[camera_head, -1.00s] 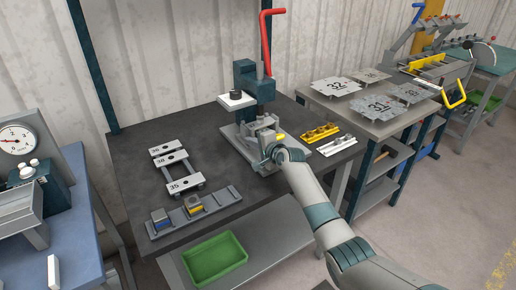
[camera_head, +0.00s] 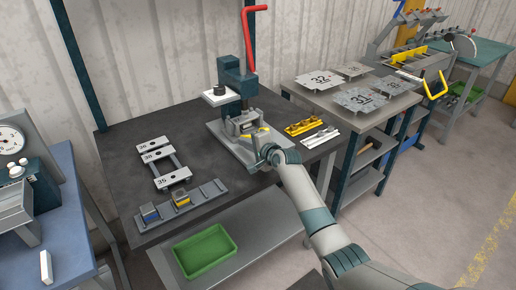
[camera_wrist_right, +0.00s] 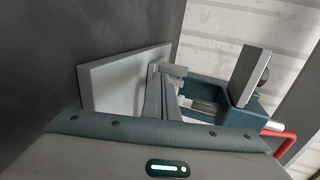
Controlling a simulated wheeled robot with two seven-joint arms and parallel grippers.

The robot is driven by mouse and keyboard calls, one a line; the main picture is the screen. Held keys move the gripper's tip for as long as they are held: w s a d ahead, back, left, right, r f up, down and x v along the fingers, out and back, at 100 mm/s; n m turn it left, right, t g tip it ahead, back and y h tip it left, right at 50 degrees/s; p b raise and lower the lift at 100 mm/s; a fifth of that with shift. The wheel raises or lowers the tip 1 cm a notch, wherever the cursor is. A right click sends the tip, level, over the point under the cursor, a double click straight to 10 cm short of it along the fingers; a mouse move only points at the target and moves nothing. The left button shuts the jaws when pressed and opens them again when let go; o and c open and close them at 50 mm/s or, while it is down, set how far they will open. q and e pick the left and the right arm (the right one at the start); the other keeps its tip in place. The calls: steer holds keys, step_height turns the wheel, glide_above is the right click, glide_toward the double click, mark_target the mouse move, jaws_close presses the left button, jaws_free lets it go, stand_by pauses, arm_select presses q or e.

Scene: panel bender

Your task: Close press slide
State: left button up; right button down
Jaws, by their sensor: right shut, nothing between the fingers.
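The press (camera_head: 238,88) has a dark teal body, a red lever (camera_head: 249,40) and a light grey base plate (camera_head: 218,130) on the dark bench. A grey slide block (camera_head: 241,124) sits low under the press head. My right gripper (camera_head: 259,142) is shut and empty at the front of the press, over the base plate. In the right wrist view its fingers (camera_wrist_right: 164,98) point at the slide area, with the press body (camera_wrist_right: 205,93) to the right. Whether the fingertips touch the slide I cannot tell. My left gripper is not in view.
Numbered plates (camera_head: 153,143) and a rack with small blocks (camera_head: 182,205) lie left. A green bin (camera_head: 204,250) stands on the lower shelf. A side table (camera_head: 330,108) bears numbered sheets.

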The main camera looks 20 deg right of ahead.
steer(key=shift+s+d, duration=0.15)
steer(key=shift+s, duration=0.3)
steer(key=v, duration=0.5)
steer(key=shift+s+d+r+b, duration=0.1)
steer(key=shift+s+r+b, duration=0.1)
steer(key=shift+b, duration=0.1)
steer(key=shift+s+d+r, duration=0.15)
steer(key=shift+s, duration=0.4)
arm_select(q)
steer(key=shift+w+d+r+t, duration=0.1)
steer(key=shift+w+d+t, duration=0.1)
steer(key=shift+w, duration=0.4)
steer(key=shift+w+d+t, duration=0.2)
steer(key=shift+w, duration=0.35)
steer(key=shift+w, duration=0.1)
